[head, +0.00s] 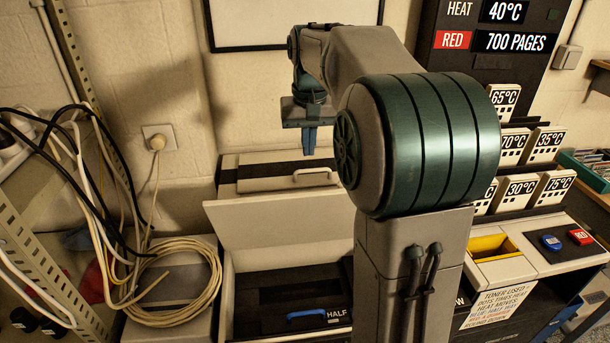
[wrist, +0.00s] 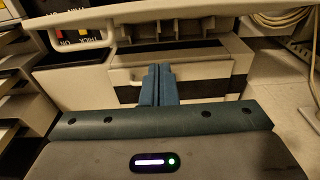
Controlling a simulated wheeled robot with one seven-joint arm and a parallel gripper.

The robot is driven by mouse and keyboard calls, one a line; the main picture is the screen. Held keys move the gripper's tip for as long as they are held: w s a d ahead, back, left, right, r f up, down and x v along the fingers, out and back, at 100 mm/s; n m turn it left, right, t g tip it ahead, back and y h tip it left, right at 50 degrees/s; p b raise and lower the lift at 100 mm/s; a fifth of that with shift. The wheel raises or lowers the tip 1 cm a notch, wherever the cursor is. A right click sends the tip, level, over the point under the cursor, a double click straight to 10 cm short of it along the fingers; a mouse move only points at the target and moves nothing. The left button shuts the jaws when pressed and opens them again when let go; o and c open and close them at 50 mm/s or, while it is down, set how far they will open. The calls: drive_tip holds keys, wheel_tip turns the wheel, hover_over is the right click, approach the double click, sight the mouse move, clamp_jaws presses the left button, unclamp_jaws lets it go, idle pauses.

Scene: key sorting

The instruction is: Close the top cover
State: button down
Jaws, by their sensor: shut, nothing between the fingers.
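The top cover (head: 280,212) is a pale beige panel standing raised and tilted back on the printer, with the dark inside open below it. A blue handle (head: 306,313) and the word HALF show in that opening. My gripper (head: 308,150) is shut and empty, fingers pointing down. In the head view it is above and apparently behind the raised cover, over a beige rear part with a handle (head: 312,172). In the wrist view the blue fingers (wrist: 157,82) stand in front of this beige part. A pale ribbed bar across the top there looks like the cover's edge.
A coil of pale cable (head: 172,283) and hanging cords lie left of the printer, by a metal rack (head: 35,240). Numbered temperature cards (head: 522,187) stand at the right. A yellow-lined slot (head: 493,246) and blue and red pieces are on the right-hand counter. My arm hides the middle.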

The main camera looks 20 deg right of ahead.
drive_tip(key=shift+s+a+f, duration=0.15)
drive_tip(key=shift+s+f, duration=0.35)
drive_tip(key=shift+f, duration=0.55)
drive_tip(key=shift+s+a+f, duration=0.15)
drive_tip(key=shift+s+f, duration=0.4)
drive_tip(key=shift+f, duration=0.5)
drive_tip(key=shift+s+a+f, duration=0.15)
drive_tip(key=shift+s+f, duration=0.35)
drive_tip(key=shift+f, duration=0.55)
